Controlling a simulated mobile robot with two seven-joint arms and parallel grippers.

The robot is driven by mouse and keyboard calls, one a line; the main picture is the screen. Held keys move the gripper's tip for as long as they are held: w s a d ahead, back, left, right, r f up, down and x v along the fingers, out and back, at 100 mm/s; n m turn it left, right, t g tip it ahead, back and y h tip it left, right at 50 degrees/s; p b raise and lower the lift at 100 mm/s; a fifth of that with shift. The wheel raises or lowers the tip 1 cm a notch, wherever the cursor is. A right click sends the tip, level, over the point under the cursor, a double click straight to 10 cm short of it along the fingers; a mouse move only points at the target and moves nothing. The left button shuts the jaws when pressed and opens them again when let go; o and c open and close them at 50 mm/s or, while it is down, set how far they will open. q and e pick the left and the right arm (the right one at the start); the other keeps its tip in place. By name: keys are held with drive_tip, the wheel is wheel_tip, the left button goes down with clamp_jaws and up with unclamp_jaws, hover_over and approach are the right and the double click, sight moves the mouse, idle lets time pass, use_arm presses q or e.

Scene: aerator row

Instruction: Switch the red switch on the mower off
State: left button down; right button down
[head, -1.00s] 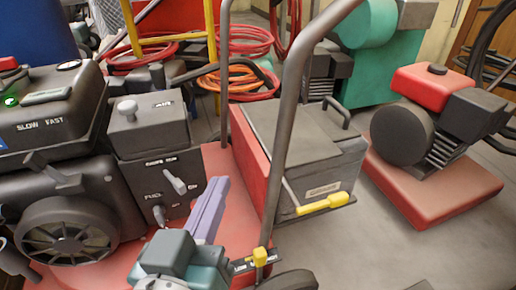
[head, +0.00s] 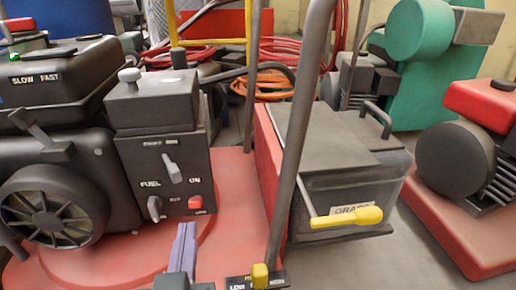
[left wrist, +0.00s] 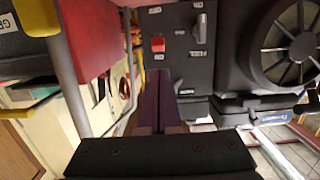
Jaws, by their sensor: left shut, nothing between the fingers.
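The red switch (head: 195,203) is on the dark front panel (head: 143,182) of the mower's engine, just below a white ON label. In the left wrist view the red switch (left wrist: 158,44) shows beyond the fingers. My left gripper (head: 186,228) has its purple-grey fingers together and empty. In the head view the fingertips lie a little below the switch and appear apart from it. The left wrist view shows the closed fingers (left wrist: 158,90) pointing toward the panel. The right gripper is in neither view.
Grey levers (head: 172,168) (head: 154,207) sit left of the switch. The mower's handle bar (head: 299,130) rises to the right. A yellow-knobbed slider (head: 260,275) is at the bottom.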

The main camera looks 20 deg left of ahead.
sight(196, 200)
use_arm(q)
drive_tip(key=b+x, duration=0.4)
drive_tip(key=x, duration=0.4)
drive_tip(key=shift+w+a+f, duration=0.15)
drive_tip(key=shift+w+a, duration=0.15)
drive_tip(key=shift+w, duration=0.1)
